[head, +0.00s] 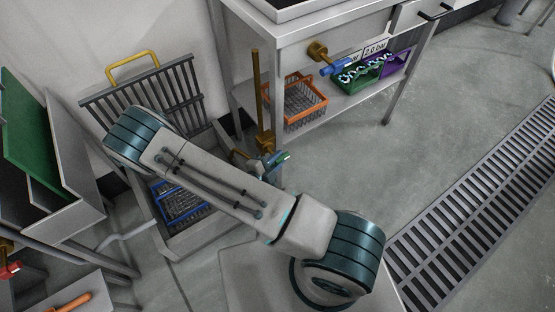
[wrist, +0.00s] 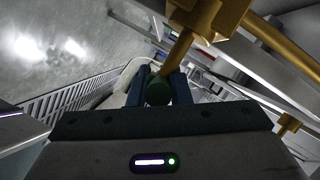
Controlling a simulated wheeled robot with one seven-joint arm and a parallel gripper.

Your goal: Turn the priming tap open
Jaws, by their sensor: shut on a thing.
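A brass tap (head: 265,140) sits on an upright brass pipe beside the white bench. Its green handle (head: 281,158) sticks out low on the right. In the wrist view the brass body (wrist: 208,14) is at the top, and a stem runs down to the rounded green handle end (wrist: 158,92). My gripper (wrist: 159,88) is shut on this green handle, with one dark blue finger on either side. In the head view my arm hides most of the gripper. No label on this tap is readable.
Another brass tap (head: 318,50) with a blue handle is by the bench, near a "2.0 bar" sign. Orange (head: 298,112), green and purple baskets stand on the shelf. A basin with a blue basket (head: 180,207) is left. Open floor and a drain grating (head: 470,205) lie right.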

